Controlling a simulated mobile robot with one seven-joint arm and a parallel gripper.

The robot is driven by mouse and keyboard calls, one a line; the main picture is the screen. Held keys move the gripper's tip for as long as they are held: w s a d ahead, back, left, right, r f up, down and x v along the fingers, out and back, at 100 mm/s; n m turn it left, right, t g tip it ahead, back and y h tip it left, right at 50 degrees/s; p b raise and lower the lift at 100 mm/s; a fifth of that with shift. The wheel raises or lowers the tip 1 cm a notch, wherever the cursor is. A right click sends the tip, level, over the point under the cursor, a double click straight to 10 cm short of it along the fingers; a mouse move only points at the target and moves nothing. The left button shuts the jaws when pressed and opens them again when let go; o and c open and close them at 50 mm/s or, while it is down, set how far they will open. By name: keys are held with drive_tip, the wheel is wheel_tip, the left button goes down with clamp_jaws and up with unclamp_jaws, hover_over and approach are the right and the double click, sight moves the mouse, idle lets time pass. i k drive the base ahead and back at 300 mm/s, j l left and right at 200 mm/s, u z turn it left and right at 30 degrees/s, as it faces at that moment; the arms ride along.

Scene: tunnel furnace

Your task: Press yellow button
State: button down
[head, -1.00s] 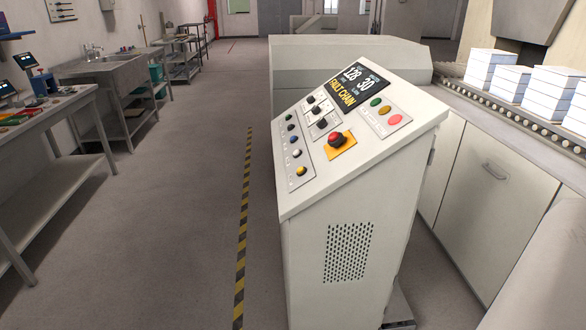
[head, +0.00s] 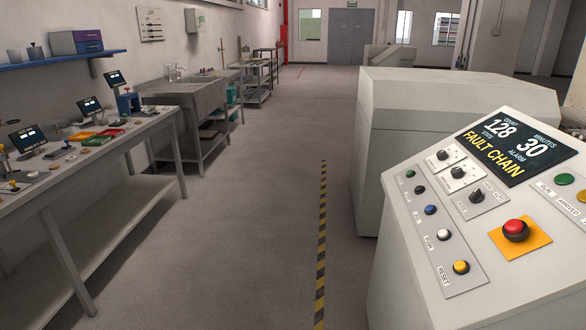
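The yellow button (head: 461,267) is at the near end of a strip of buttons on the left part of the sloped control panel (head: 400,262). The label by it appears to read RESET. Above it in the strip are a white button (head: 443,235), a blue button (head: 430,210), a black one (head: 420,190) and a green one (head: 410,174). A red mushroom button (head: 515,230) on a yellow-orange plate sits to the right. The screen (head: 512,148) shows 128, 30 and FAULT CHAIN. My gripper is not in view.
The console's right side is cut off by the frame. A grey housing (head: 455,90) stands behind it. Open floor lies left of the console, with a yellow-black stripe (head: 321,240). A workbench (head: 90,185) with small devices and a sink unit (head: 195,95) line the left.

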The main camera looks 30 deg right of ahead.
sight(460, 266)
drive_tip(key=i, duration=2.55)
drive_tip(key=i+z, duration=0.25)
drive_tip(key=z, duration=0.2)
drive_tip(key=i+j+z, duration=0.15)
drive_tip(key=z, duration=0.25)
drive_tip(key=i+z, duration=0.1)
drive_tip(key=z, duration=3.3)
